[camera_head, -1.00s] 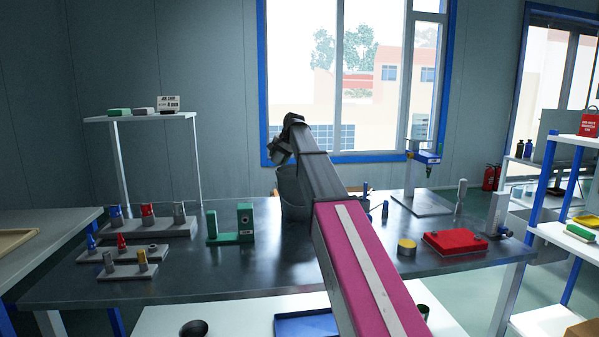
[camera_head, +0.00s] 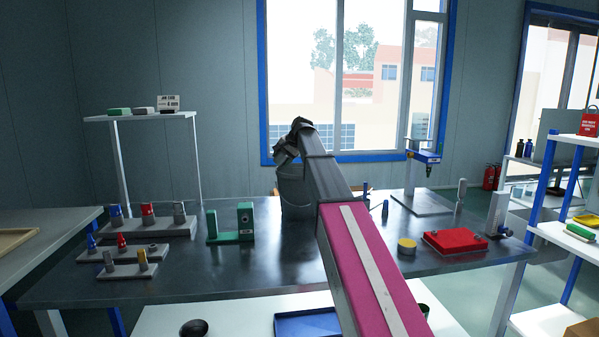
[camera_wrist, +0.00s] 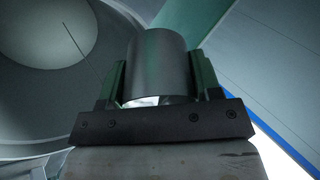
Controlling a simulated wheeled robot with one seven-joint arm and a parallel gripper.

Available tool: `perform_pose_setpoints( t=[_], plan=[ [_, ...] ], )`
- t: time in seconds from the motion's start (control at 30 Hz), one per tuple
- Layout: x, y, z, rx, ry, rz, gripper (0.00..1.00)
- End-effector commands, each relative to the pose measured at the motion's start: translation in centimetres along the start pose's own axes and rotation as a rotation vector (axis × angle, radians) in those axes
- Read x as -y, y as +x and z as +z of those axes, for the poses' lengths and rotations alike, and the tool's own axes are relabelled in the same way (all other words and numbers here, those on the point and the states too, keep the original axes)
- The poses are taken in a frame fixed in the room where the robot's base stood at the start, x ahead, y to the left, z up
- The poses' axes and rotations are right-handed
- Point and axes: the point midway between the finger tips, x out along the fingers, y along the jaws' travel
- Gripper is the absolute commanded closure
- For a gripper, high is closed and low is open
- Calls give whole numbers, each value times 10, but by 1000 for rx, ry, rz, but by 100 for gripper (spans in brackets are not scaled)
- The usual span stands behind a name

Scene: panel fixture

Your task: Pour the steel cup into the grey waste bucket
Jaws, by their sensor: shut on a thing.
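In the wrist view my gripper (camera_wrist: 162,90) is shut on the steel cup (camera_wrist: 157,62), a grey cylinder held between the two fingers. The grey waste bucket (camera_wrist: 18,95) fills the left side of that view, with its round inside showing beside the cup. In the head view the bucket (camera_head: 295,192) stands on the dark table, partly behind my arm. My gripper (camera_head: 284,150) is at the far end of the arm, above the bucket's rim. The cup's contents and its exact tilt cannot be made out.
A green fixture (camera_head: 231,224) stands on the table (camera_head: 190,275) left of the bucket. Racks with coloured pieces (camera_head: 150,228) are farther left. A yellow-topped tin (camera_head: 407,246), a red case (camera_head: 455,242) and a stand (camera_head: 425,200) are on the right.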

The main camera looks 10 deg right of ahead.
Motion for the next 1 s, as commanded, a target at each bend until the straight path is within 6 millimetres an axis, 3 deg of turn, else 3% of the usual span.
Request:
perform_pose_setpoints(
  t=[1.0],
  plan=[
    [-2, -4, -1, 15, 32, -102, 68]
  ],
)
